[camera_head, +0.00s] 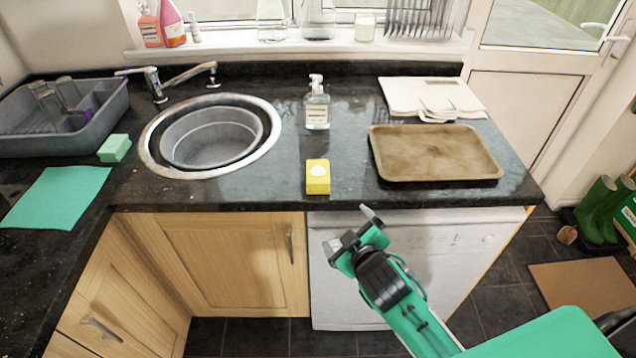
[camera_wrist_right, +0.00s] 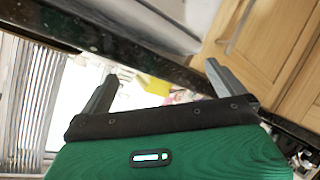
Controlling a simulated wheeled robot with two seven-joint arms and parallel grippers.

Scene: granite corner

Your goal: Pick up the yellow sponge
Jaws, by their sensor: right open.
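The yellow sponge (camera_head: 318,177) is a small block with a pale mark on top. It stands on the dark counter near its front edge, between the sink and the brown tray, in the head view. My right gripper (camera_head: 351,228) is open and empty, in front of the counter edge, to the right of and nearer than the sponge, not touching it. In the right wrist view, the open fingers (camera_wrist_right: 161,75) show with a blurred yellow patch (camera_wrist_right: 153,84) between them; I cannot tell for sure that it is the sponge. My left gripper is not in view.
A soap bottle (camera_head: 317,106) stands behind the sponge. The round sink (camera_head: 150,158) is to its left, with a green sponge (camera_head: 115,148) beyond. A brown tray (camera_head: 435,172) and pale boards (camera_head: 432,96) are to the right. The counter around the yellow sponge is clear.

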